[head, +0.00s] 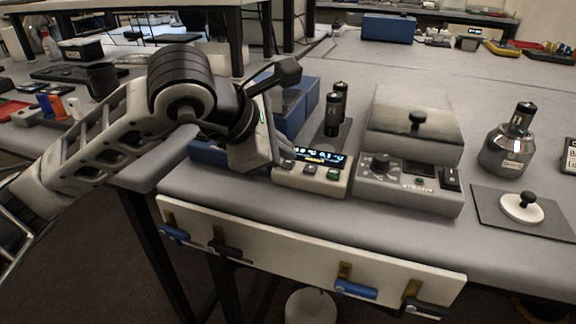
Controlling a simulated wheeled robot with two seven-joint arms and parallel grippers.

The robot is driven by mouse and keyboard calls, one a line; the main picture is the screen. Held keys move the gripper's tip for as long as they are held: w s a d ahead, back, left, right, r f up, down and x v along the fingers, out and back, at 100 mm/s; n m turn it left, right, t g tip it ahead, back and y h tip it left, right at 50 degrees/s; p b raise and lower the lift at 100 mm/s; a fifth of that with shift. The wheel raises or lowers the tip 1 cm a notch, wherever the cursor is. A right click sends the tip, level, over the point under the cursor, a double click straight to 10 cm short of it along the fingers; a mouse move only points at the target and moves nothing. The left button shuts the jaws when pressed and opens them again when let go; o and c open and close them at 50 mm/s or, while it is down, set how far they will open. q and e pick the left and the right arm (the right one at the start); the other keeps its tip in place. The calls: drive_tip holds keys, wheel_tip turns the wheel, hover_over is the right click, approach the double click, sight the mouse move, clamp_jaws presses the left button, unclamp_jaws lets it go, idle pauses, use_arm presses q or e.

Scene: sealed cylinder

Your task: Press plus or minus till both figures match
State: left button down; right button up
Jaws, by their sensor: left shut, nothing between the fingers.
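A small grey device (313,183) sits near the front edge of the bench. Its dark display (320,156) has lit figures, too small to read. Below the display are buttons, one of them a green button (333,175); their plus or minus marks cannot be read. My left gripper (283,162) points down at the left end of this device, with its fingers shut and empty. It hides the device's left edge, and I cannot tell whether the tips touch a button. My right gripper is not in view.
A metal flask (505,155) and a white disc (522,208) on a dark mat are farther right.

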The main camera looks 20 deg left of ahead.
use_arm(q)
drive_tip(key=shift+f+b, duration=0.4)
drive_tip(key=shift+b, duration=0.1)
idle(0.8)
drive_tip(key=shift+r+p, duration=0.35)
drive_tip(key=shift+r, duration=0.45)
wheel_tip(320, 180, up, 5)
drive_tip(key=p, duration=0.3)
idle(0.4)
drive_tip(key=shift+s, duration=0.1)
idle(0.5)
